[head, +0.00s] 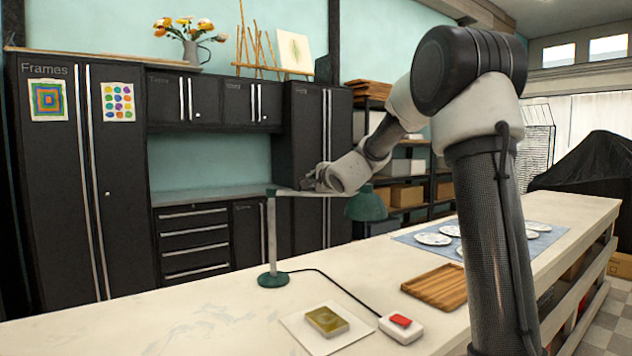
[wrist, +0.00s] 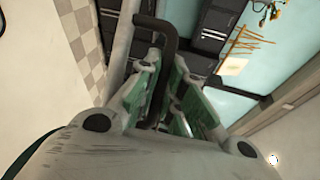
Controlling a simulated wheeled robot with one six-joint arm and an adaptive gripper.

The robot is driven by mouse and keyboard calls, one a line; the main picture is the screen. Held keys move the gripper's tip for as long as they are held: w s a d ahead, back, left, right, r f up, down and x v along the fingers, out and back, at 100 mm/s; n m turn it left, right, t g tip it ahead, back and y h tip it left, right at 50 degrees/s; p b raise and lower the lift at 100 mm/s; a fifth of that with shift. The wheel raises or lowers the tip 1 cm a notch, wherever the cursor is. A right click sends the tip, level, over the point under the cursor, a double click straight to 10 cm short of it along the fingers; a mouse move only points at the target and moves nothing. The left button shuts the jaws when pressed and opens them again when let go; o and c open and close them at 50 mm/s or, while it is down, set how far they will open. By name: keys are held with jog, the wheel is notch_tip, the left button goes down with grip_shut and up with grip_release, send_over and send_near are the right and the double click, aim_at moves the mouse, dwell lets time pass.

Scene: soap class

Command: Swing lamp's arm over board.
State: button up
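The desk lamp has a round green base (head: 272,279) and an upright grey post (head: 271,235) on the counter. The lamp's arm (head: 290,193) runs level to the right from the post top, and the green shade (head: 366,206) hangs at its end. The wooden board (head: 445,284) lies on the counter, to the right of the shade and nearer. My gripper (head: 312,183) is at the middle of the lamp's arm. In the wrist view its green-sided fingers (wrist: 166,95) are close around a dark bent bar (wrist: 168,50), seemingly part of the lamp's arm; exact contact is partly hidden.
A gold-brown block (head: 326,320) on a white sheet (head: 300,328) and a white switch box with a red button (head: 401,322) lie in front. A black cord (head: 335,281) joins lamp and box. Plates (head: 434,239) sit on a blue mat (head: 408,237). The left counter is clear.

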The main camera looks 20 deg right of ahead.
jog(key=shift+o, duration=0.9)
jog(key=shift+s, duration=0.1)
jog(key=s+r, duration=0.2)
jog(key=s, duration=0.9)
jog(key=shift+s, duration=0.3)
